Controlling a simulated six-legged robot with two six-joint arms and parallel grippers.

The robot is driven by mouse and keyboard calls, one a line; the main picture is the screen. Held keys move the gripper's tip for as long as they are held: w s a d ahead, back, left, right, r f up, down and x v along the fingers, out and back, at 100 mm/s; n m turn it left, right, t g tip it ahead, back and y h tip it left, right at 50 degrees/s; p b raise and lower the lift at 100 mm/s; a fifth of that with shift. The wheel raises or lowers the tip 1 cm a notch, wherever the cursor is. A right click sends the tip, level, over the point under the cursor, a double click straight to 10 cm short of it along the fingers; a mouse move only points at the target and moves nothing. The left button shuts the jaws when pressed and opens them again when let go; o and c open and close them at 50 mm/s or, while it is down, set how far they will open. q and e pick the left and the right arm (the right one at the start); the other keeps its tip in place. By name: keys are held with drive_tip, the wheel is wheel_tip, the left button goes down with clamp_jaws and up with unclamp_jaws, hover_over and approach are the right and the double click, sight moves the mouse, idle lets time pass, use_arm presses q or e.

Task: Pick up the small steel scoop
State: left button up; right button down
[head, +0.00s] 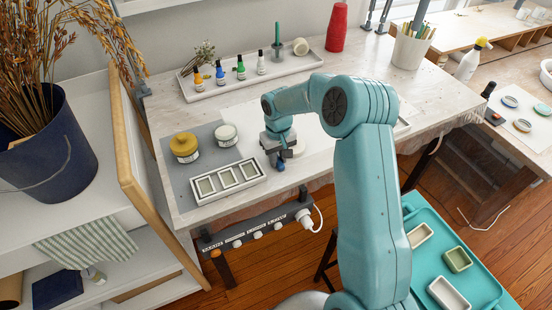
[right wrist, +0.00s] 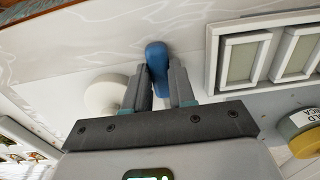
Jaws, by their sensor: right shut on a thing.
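My right gripper (head: 281,157) is low over the front part of the white worktable, just right of the white three-panel mould frame. In the right wrist view its two fingers (right wrist: 161,72) are shut on a rounded blue handle (right wrist: 157,52). I take this to be the handle of the small steel scoop; its steel part does not show. In the head view the blue handle (head: 280,166) pokes out below the fingers. I cannot tell whether the scoop still touches the table. My left gripper is not in view.
The mould frame (head: 197,189) and a white round piece (right wrist: 105,95) lie close on either side. A yellow-lidded jar (head: 184,147) and a white-lidded jar (head: 226,134) stand left. A bottle tray (head: 205,93) is behind. A teal cart (head: 478,270) is lower right.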

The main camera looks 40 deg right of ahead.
drive_tip(key=shift+r, duration=0.1)
drive_tip(key=shift+d+r, duration=0.1)
drive_tip(key=shift+r, duration=0.5)
wheel_tip(320, 180, up, 19)
drive_tip(key=m+g+b, duration=0.1)
drive_tip(key=shift+w+f, duration=0.2)
drive_tip(key=shift+y, duration=0.3)
